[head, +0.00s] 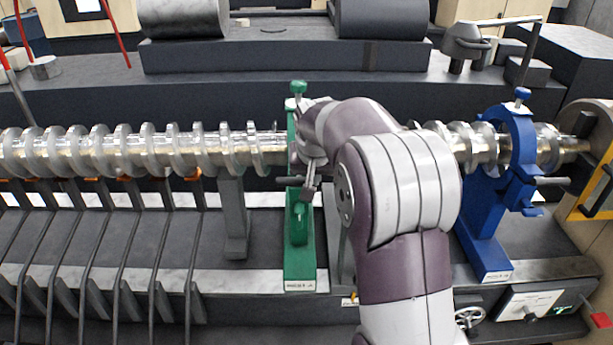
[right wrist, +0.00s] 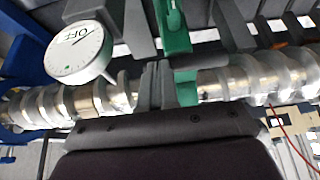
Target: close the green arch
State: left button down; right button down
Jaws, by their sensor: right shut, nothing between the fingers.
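The green arch stands around mid-shaft in the head view. Its green base (head: 300,262) and top knob (head: 298,87) show, and my right arm covers part of its middle, so I cannot tell how its upper part sits. My right gripper (head: 308,188) is shut and empty, just in front of the arch at about shaft height. In the right wrist view its fingers (right wrist: 158,88) are together beside the green arch (right wrist: 172,28), close to the shaft. I cannot tell whether they touch it. My left gripper is in neither view.
A shiny ribbed shaft (head: 100,152) runs across the bench. A blue arch (head: 520,145) stands around it at right. A grey support (head: 233,215) stands left of the green arch. A white dial marked OFF (right wrist: 80,50) is near my right gripper. Dark rods fill the lower left.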

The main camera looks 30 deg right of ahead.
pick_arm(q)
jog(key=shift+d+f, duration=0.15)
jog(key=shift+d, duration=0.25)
pick_arm(e)
jog(key=shift+s+d+f, duration=0.15)
jog(key=shift+d+f, duration=0.4)
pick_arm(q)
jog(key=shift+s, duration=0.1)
